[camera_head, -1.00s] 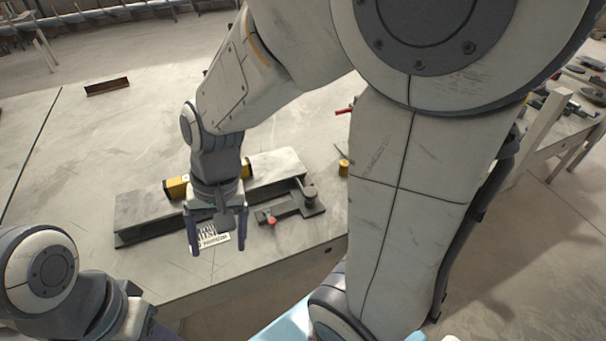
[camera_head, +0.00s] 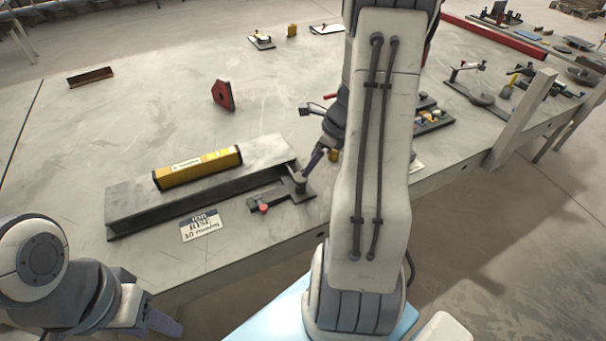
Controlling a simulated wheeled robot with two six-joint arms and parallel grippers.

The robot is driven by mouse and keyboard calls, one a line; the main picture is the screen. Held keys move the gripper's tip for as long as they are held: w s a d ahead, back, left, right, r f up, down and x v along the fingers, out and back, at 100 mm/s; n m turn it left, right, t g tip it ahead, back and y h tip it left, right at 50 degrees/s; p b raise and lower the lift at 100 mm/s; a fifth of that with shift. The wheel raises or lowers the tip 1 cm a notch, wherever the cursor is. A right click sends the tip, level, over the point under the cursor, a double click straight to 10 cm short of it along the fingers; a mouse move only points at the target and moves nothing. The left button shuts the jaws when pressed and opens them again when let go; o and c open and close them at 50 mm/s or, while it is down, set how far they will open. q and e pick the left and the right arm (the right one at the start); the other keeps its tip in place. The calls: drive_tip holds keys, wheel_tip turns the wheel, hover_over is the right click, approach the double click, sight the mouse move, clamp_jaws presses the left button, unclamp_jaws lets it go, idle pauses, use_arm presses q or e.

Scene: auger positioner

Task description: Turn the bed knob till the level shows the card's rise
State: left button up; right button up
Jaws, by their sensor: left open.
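The yellow level (camera_head: 198,167) lies along the top of the grey steel bed (camera_head: 135,205). A dark round knob (camera_head: 298,182) stands on a bracket at the bed's right end. A white card (camera_head: 201,226) with upside-down print, apparently including RISE, lies in front of the bed; its figure is hard to read. The level's reading is too small to tell. My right gripper (camera_head: 319,158) is just above and right of the knob, mostly hidden by my arm; I cannot tell whether it touches. My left gripper (camera_head: 164,322) is open and empty at the bottom left, off the table.
A red angular block (camera_head: 223,95) stands behind. A small steel angle (camera_head: 90,76) lies far left. Tools and fixtures (camera_head: 432,118) crowd the right side. The table's left and back areas are mostly clear.

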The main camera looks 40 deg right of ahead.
sight(301, 180)
drive_tip(key=b+x, duration=0.1)
drive_tip(key=x, duration=0.5)
drive_tip(key=shift+w+a+f, duration=0.1)
drive_tip(key=shift+f, duration=0.3)
clamp_jaws()
